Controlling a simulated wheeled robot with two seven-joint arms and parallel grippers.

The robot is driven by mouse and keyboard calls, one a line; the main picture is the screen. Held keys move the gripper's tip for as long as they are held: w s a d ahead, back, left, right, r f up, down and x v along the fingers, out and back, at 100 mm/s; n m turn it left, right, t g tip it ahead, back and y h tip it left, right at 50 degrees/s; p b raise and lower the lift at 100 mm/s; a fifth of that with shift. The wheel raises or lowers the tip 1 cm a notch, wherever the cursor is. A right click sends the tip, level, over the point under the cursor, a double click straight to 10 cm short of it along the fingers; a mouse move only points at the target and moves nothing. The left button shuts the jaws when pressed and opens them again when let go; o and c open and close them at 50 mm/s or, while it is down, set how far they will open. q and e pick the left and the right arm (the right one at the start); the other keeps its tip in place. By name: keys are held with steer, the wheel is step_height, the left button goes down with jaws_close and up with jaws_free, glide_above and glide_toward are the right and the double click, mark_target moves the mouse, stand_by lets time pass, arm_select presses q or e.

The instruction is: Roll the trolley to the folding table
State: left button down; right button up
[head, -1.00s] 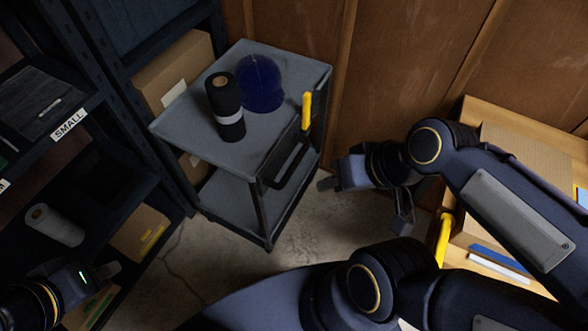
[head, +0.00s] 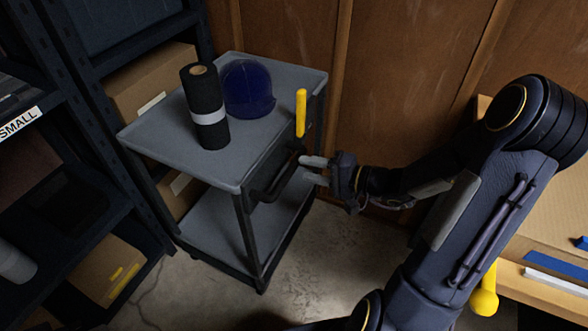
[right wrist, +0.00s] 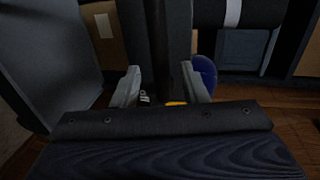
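The grey trolley (head: 165,143) stands by the wooden wall, with a lower shelf (head: 215,215) and a dark bar handle (head: 270,190) on its near right side. My right gripper (head: 314,169) is at the far end of that handle, its fingers parted. In the right wrist view, the two fingers (right wrist: 162,85) are apart, with a dark upright bar between or just beyond them; contact is unclear. A black roll with a pale band (head: 205,105) and a dark blue cap (head: 248,88) are on the trolley top. My left gripper is out of view. No folding table can be clearly identified.
Dark shelving (head: 135,215) with cardboard boxes (head: 150,82) stands close on the trolley's left. A yellow upright piece (head: 301,112) shows at the trolley's right edge. A wooden surface (head: 510,272) is at the right. Bare concrete floor (head: 335,245) lies in front.

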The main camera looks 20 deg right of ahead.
mark_target(294, 166)
steer(key=x, duration=0.5)
jaws_close()
